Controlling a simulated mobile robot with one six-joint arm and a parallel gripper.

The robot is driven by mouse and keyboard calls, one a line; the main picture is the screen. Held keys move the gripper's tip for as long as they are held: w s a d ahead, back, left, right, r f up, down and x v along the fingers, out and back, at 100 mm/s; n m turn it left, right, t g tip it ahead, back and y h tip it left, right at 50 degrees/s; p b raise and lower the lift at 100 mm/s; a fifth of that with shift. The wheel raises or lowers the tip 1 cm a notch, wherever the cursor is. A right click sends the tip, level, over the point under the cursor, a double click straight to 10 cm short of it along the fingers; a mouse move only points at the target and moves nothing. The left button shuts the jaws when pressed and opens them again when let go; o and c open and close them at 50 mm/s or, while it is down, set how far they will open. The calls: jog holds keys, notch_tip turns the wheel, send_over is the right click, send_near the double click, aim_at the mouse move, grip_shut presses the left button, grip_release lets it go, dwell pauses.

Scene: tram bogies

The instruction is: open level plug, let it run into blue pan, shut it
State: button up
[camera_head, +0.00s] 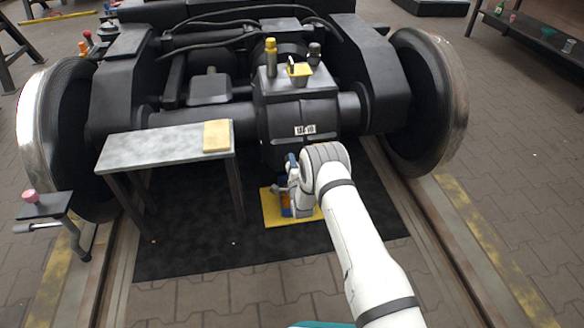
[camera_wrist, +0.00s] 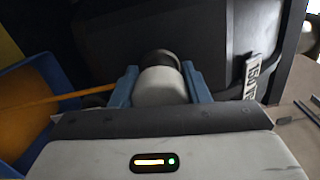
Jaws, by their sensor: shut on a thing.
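My gripper (camera_wrist: 160,88) has its two blue fingers on either side of a pale grey round plug (camera_wrist: 160,84) with a dark far end, in front of the black gearbox housing (camera_wrist: 125,30). Whether the plug is seated or out of its hole is hidden. A thin amber stream (camera_wrist: 95,91) runs beside the left finger toward the blue pan (camera_wrist: 62,82), which has orange liquid (camera_wrist: 22,118) in it. In the head view, my gripper (camera_head: 291,165) is low at the front of the gearbox (camera_head: 300,112), above the partly hidden blue pan (camera_head: 286,210).
The pan stands on a yellow mat (camera_head: 271,212) over a black floor sheet (camera_head: 200,250). A grey bench (camera_head: 160,145) with a tan block (camera_head: 216,136) is left of the gripper. Large wheels (camera_head: 436,100) flank the bogie. Yellow and dark fittings (camera_head: 299,72) top the gearbox.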

jog(key=m+b, duration=0.2)
jog(key=m, duration=0.4)
jog(key=shift+w+d, duration=0.1)
jog(key=shift+d, duration=0.05)
jog(key=m+b, duration=0.1)
jog(key=m, duration=0.3)
jog(key=shift+r+m, duration=0.15)
jog(key=shift+m, duration=0.15)
jog(key=shift+r+m+b, duration=0.1)
jog(key=shift+m+b, duration=0.35)
jog(key=shift+m, duration=0.75)
jog(key=o, duration=1)
jog(key=shift+p+v, duration=1.65)
jog(key=shift+v, duration=2.25)
